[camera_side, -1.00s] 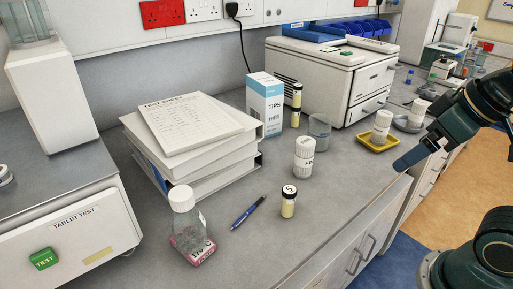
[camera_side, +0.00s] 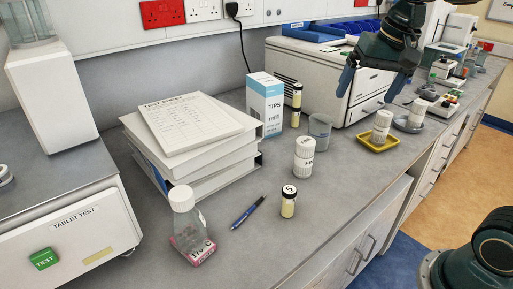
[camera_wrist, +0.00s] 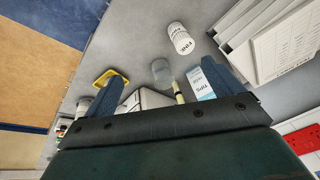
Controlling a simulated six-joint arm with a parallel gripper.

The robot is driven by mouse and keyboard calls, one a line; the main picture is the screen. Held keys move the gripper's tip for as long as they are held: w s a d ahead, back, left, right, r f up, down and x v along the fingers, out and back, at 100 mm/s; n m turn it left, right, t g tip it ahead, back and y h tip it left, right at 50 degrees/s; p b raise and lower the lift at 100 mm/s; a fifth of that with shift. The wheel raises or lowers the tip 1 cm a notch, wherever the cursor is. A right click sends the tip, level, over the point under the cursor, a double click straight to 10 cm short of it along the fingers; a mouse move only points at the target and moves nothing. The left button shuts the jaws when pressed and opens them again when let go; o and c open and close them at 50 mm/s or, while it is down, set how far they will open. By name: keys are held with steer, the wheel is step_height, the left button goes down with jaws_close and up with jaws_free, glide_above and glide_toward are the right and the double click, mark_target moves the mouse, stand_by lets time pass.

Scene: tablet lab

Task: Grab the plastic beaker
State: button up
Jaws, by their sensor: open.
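The plastic beaker (camera_side: 320,125) is a clear, greyish cup standing upright on the bench, in front of the white printer-like machine and right of the TIPS box. In the wrist view the beaker (camera_wrist: 161,70) shows between my two fingers, beyond their tips. My gripper (camera_side: 365,88) is open and empty. It hangs above and to the right of the beaker, in front of the machine, apart from it. In the wrist view my gripper (camera_wrist: 168,75) has its blue fingers spread wide.
A white labelled bottle (camera_side: 304,158) stands in front of the beaker. The TIPS box (camera_side: 265,105) and stacked vials (camera_side: 296,105) stand to its left. The machine (camera_side: 325,75) stands behind.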

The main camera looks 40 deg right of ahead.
steer(key=w+d+f+m+g, duration=0.2)
steer(key=w+d+m, duration=0.35)
steer(key=w, duration=0.55)
steer(key=m+g, duration=0.1)
steer(key=m, duration=0.4)
glide_toward(319, 130)
steer(key=w+d+r, duration=0.2)
steer(key=d, duration=0.1)
steer(key=shift+f, duration=4.4)
steer(key=shift+f, duration=0.1)
steer(key=shift+w+f, duration=0.1)
steer(key=shift+f, duration=2.4)
steer(key=c, duration=1)
